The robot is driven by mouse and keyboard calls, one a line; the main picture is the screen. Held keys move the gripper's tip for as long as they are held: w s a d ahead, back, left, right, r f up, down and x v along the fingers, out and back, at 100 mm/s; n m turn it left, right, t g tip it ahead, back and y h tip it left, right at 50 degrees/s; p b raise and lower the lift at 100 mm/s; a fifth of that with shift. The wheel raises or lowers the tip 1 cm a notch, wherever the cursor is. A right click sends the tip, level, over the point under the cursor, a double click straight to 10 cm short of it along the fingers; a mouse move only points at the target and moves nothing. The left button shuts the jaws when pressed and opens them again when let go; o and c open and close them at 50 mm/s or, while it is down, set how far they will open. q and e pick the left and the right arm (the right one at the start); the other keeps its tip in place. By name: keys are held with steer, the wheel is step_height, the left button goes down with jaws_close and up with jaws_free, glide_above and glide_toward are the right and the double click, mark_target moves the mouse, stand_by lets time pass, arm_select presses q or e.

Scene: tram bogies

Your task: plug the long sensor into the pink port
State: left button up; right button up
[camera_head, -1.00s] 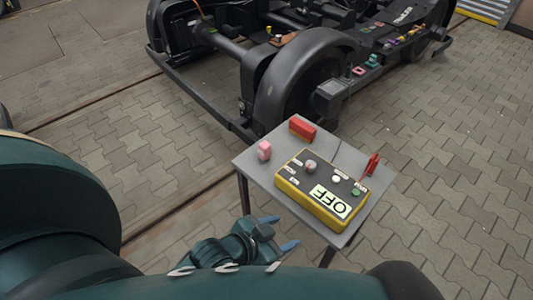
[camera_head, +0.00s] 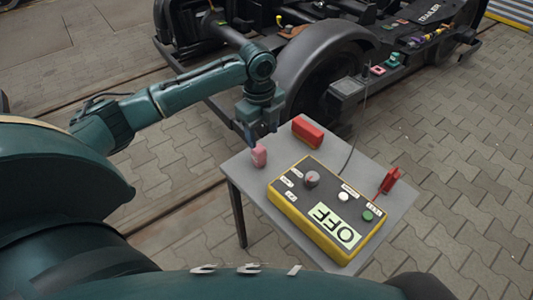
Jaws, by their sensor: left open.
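A small pink upright piece (camera_head: 259,156) stands at the left edge of the grey table. A longer red block (camera_head: 307,132) lies near the table's back edge. I cannot tell for sure which of them is the long sensor. A small pink part (camera_head: 377,70), which looks like the pink port, sits on the bogie frame beside a teal one (camera_head: 391,61). My left gripper (camera_head: 262,135) is open, pointing down, just above and behind the pink piece. Its fingers are partly hidden and it holds nothing that I can see. My right gripper is not in view.
A yellow control box (camera_head: 318,250) reading OFF fills much of the table (camera_head: 232,160). A red clamp-like piece (camera_head: 389,180) stands at its right, and a dark cable runs behind the box. The bogie wheel (camera_head: 318,70) is close behind the table. Paved floor lies open at right.

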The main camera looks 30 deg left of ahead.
mark_target(258, 148)
arm_select(q)
steer(key=shift+w+a+r, duration=0.2)
steer(key=shift+a+r, duration=0.3)
steer(key=shift+w+a+r, duration=0.15)
steer(key=shift+a+r, duration=0.3)
steer(key=shift+a, duration=0.05)
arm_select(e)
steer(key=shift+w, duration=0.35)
arm_select(q)
steer(key=shift+f, duration=0.1)
step_height(258, 148, down, 8)
steer(key=shift+r+b, duration=0.1)
steer(key=shift+b, duration=0.9)
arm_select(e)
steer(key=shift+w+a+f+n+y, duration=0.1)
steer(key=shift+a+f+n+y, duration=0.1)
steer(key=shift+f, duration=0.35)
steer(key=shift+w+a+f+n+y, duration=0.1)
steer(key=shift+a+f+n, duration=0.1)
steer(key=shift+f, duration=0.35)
